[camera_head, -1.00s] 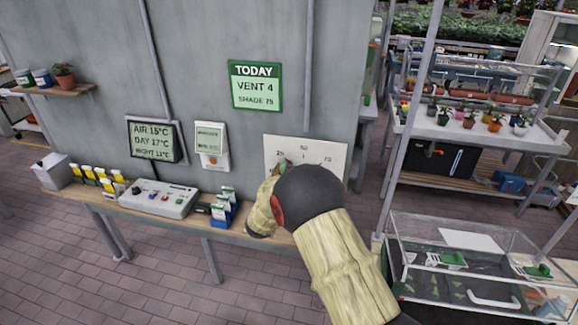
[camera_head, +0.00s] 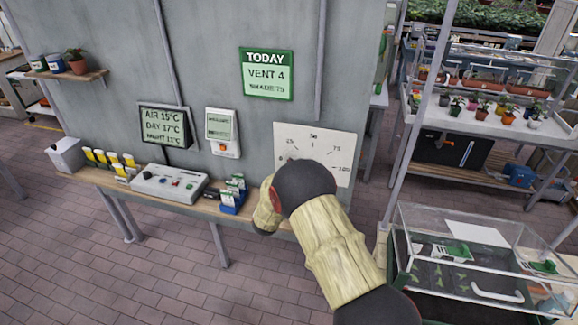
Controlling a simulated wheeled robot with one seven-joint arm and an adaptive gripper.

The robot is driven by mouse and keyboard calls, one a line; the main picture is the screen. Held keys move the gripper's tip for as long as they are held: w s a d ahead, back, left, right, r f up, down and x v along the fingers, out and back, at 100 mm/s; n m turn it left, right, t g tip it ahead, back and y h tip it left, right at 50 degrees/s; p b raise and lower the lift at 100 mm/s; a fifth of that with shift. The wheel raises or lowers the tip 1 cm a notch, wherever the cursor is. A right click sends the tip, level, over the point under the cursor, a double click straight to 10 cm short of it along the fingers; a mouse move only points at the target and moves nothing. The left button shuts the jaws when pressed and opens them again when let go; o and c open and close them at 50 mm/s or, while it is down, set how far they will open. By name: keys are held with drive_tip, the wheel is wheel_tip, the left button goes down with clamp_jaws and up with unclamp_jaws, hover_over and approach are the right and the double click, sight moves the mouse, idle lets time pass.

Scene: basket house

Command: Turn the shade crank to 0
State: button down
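The shade dial plate (camera_head: 335,144) is a white panel on the grey wall, with marks reading 25, 50, 75 and 100. The green TODAY sign (camera_head: 267,73) reads VENT 4 and SHADE 75.
A narrow wooden shelf (camera_head: 100,178) runs under the plate, holding a grey control box (camera_head: 170,184) and blue seed-packet holder (camera_head: 232,198). A glass case (camera_head: 410,222) stands close at the right. Open brick floor lies at the lower left.

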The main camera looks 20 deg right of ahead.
drive_tip(key=shift+f, duration=0.25)
drive_tip(key=c, duration=1.6)
unclamp_jaws()
drive_tip(key=shift+o, duration=0.2)
drive_tip(key=shift+r, duration=0.1)
drive_tip(key=v, duration=1.2)
